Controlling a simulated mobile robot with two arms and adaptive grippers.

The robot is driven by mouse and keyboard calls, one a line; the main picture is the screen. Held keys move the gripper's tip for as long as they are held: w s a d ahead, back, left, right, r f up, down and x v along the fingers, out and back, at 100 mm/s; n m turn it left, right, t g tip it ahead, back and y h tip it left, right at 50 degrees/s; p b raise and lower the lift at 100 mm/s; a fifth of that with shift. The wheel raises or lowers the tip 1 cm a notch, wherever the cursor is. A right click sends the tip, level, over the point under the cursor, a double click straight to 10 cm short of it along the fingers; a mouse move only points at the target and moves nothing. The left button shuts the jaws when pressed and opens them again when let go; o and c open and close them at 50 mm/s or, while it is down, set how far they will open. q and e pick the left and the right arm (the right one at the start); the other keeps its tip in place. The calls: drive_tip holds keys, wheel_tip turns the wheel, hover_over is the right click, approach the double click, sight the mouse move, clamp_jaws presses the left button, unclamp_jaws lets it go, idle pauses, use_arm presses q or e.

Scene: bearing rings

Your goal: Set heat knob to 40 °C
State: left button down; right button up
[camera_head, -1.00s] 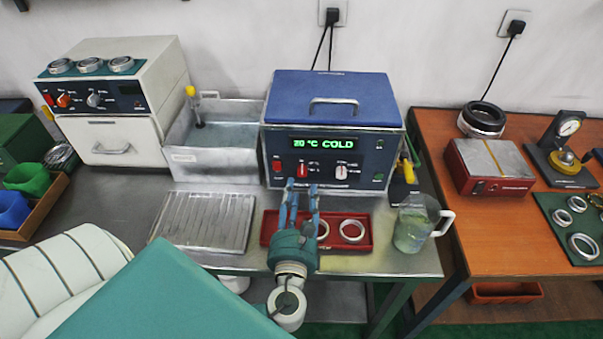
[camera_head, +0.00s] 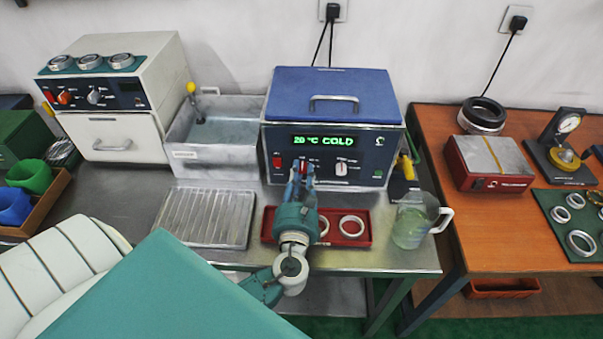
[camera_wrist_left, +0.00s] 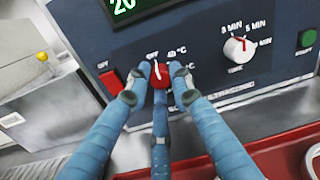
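The heat knob (camera_wrist_left: 160,74) is the red dial on the dark front of the blue-lidded heater (camera_head: 330,95). Its white pointer is near upright, tipped towards OFF, with the 40 °C mark to its right in the left wrist view. The heater's green display (camera_head: 325,142) reads 20 °C COLD. My left gripper (camera_head: 302,170) is at the knob, and its blue fingertips (camera_wrist_left: 161,72) are closed in on both sides of it. A third finger lies below, partly hiding the knob's lower edge. My right gripper is not in view.
A red switch (camera_wrist_left: 109,81) marked OFF is left of the knob. A white time knob (camera_wrist_left: 238,49) and a green button (camera_wrist_left: 306,38) are to the right. A red tray (camera_head: 362,239) with rings and a glass jug (camera_head: 410,228) stand in front of the heater.

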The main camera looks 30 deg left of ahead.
use_arm(q)
drive_tip(key=shift+p, duration=0.3)
drive_tip(key=shift+r+m+p, duration=0.1)
drive_tip(key=shift+m+p, duration=0.5)
drive_tip(key=m+p, duration=0.6)
drive_tip(key=shift+g+p, duration=0.3)
drive_tip(key=shift+p, duration=0.05)
drive_tip(key=shift+m+p, duration=1)
drive_tip(key=shift+m, duration=0.1)
drive_tip(key=shift+s+m+p, duration=0.1)
drive_tip(key=shift+m+p, duration=0.65)
drive_tip(key=shift+m, duration=0.15)
drive_tip(key=shift+f, duration=0.25)
drive_tip(key=c, duration=1.5)
unclamp_jaws()
drive_tip(key=shift+r, duration=0.1)
drive_tip(key=shift+c, duration=0.2)
